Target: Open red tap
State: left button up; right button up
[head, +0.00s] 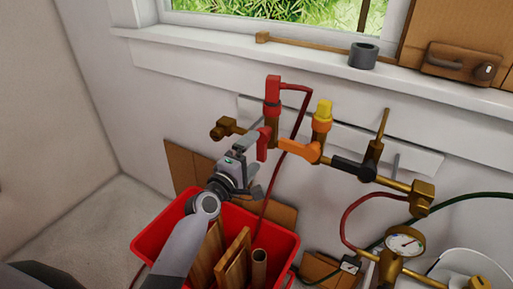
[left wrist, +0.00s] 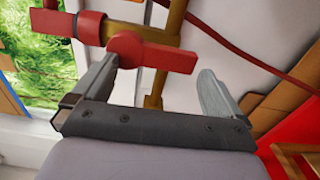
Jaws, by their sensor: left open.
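The red tap handle (head: 263,143) is on the brass pipe manifold against the wall, below a red fitting (head: 272,88) with a red hose. In the left wrist view the red handle (left wrist: 150,52) lies crosswise just beyond the fingertips, its wide end near the gap between them. My left gripper (head: 252,160) is open and empty, right beside the handle. It also shows in the left wrist view (left wrist: 157,80) with its two fingers spread apart. Whether a finger touches the handle, I cannot tell. My right gripper is not in view.
An orange tap handle (head: 299,152) with a yellow-topped fitting (head: 322,115) and a black tap handle (head: 354,169) are to the right on the manifold. A red bin (head: 285,243) with wooden pieces stands below. A pressure gauge (head: 403,242) is at lower right.

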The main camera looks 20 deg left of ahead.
pick_arm(q)
jog(key=shift+s+a, duration=0.2)
jog(key=shift+s, duration=0.7)
jog(key=shift+s+a, duration=0.15)
jog(key=shift+s, duration=0.7)
jog(key=s+f+m+g+p, duration=0.1)
jog(key=s+f+m+g, duration=0.2)
jog(key=s+f+m, duration=0.6)
jog(key=s+f+m+g+y+p, duration=0.1)
jog(key=s+f+m+g, duration=0.3)
jog(key=s+f+m, duration=0.5)
jog(key=s, duration=0.7)
jog(key=shift+s+d, duration=0.2)
jog(key=shift+s, duration=0.2)
